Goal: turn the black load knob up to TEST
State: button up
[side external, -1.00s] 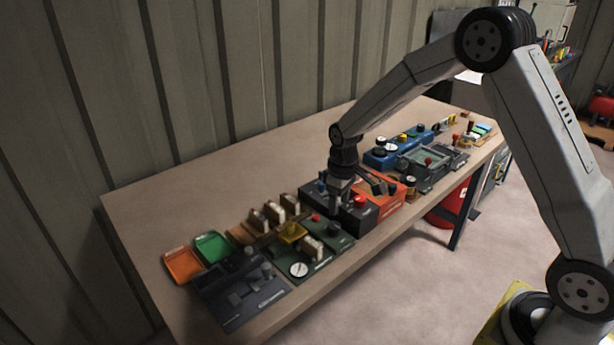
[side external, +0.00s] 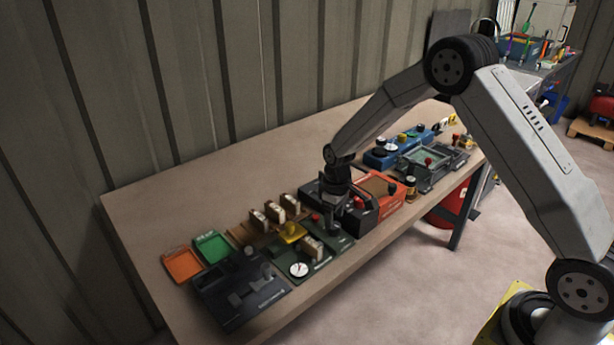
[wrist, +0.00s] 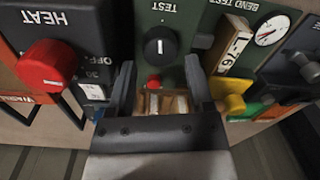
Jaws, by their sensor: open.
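The black load knob (wrist: 160,43) sits on a dark green panel (wrist: 176,74) in the wrist view, just beyond my fingertips. A short white mark on its face runs up and down in the picture. The word TEST (wrist: 164,8) is printed upside down above it. My gripper (wrist: 159,72) is open and empty, with one finger on each side of the space below the knob. In the side view my gripper (side external: 331,212) hangs low over the green panel's right end and hides much of the knob's area.
A red button (wrist: 154,82) lies between my fingers. A red HEAT knob (wrist: 45,66) on a black box stands close at left. At right are a 1-16 block (wrist: 236,43), a yellow part (wrist: 231,103) and a white dial (wrist: 271,29). Trays (side external: 182,265) lie at the table's left end.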

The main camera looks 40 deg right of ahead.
aim_at(334, 225)
jog(key=shift+f, duration=1.65)
grip_shut()
